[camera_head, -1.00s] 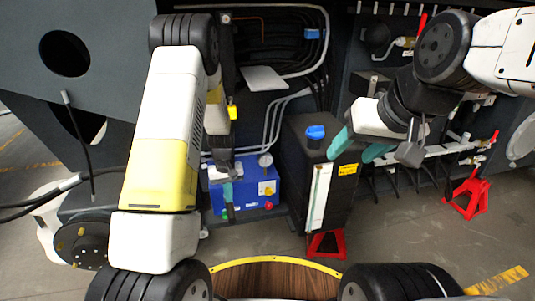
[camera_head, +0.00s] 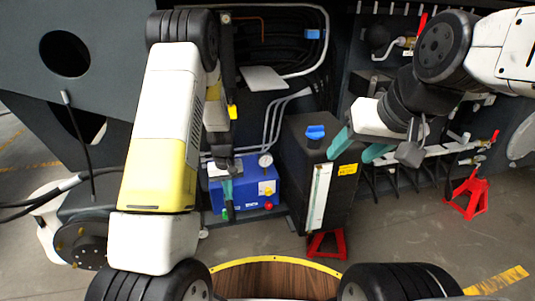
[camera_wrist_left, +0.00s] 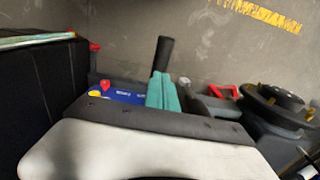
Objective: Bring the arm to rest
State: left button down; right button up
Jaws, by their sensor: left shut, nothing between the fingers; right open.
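My left arm (camera_head: 160,130) comes in from the left and bends down in the middle of the head view. My left gripper (camera_head: 228,200) points down with its teal fingers together and nothing between them. It hangs in front of the blue unit (camera_head: 262,188); I cannot tell whether it touches it. Its shut teal fingers also show in the left wrist view (camera_wrist_left: 163,92). My right gripper (camera_head: 358,149) is open and empty, its teal fingers spread near the upper right of the dark tank (camera_head: 340,205).
The dark tank has a blue cap (camera_head: 315,132) and a pale sight strip. Red jack stands are under the tank (camera_head: 326,245) and at the right (camera_head: 468,193). Pipes and valves (camera_head: 440,150) line the right wall.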

pick_arm(q)
jog(key=s+d+r+m+t+h, duration=0.1)
jog(key=s+r, duration=0.3)
jog(key=r, duration=0.8)
jog(key=s+r+t+h, duration=0.15)
jog(key=s+r, duration=0.25)
jog(key=r, duration=0.9)
jog(key=s+r+m+t, duration=0.1)
jog(key=s+r+t, duration=0.1)
jog(key=s+r, duration=0.3)
jog(key=s+d+r+m+t, duration=0.1)
jog(key=s+r, duration=0.4)
jog(key=s, duration=0.7)
jog(key=shift+d+m+t, duration=0.2)
jog(key=shift+m+t, duration=0.15)
jog(key=shift+m, duration=0.05)
